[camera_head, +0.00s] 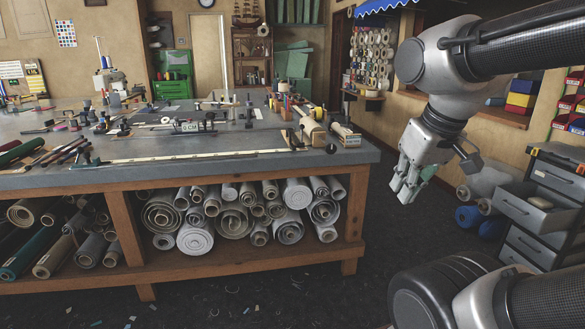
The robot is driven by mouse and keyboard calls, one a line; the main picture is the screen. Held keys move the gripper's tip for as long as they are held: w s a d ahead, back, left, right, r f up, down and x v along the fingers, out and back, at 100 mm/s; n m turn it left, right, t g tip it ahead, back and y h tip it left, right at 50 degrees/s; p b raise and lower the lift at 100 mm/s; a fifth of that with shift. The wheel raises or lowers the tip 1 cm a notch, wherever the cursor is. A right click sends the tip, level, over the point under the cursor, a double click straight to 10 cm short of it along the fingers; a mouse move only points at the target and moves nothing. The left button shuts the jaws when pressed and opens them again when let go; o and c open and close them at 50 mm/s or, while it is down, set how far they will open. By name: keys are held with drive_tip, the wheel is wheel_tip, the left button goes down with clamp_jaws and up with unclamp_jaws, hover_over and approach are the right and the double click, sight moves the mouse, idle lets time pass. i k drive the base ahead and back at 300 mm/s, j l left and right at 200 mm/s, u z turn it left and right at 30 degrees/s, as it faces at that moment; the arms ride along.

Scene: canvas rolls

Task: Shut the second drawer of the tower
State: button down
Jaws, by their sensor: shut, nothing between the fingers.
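A grey drawer tower (552,175) with several drawers stands at the right edge, partly cut off by the frame. Its second drawer (523,213) is pulled out toward the left, with its open inside showing. The drawers below sit closer to the tower's body; the lowest is partly hidden by my own arm part in front. My gripper (405,198) hangs in the air left of the tower, fingers pointing down. It is shut and empty, and a clear gap lies between it and the open drawer.
A long workbench (225,155) with tools on top and canvas rolls (235,218) beneath fills the left and middle. Blue rolls (468,217) and pale rolls (488,180) lie on the floor beside the tower. Dark floor (395,235) is open between bench and tower.

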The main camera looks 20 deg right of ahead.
sight(537, 206)
drive_tip(key=i+l+z, duration=0.1)
drive_tip(key=i+z, duration=0.15)
drive_tip(key=z, duration=0.2)
drive_tip(key=i+z, duration=0.2)
drive_tip(key=z, duration=0.3)
drive_tip(key=i+z, duration=0.25)
drive_tip(key=z, duration=0.2)
drive_tip(key=i+l+z, duration=0.3)
drive_tip(key=i+z, duration=0.35)
drive_tip(key=i, duration=0.15)
drive_tip(key=i+l, duration=0.1)
drive_tip(key=i, duration=0.2)
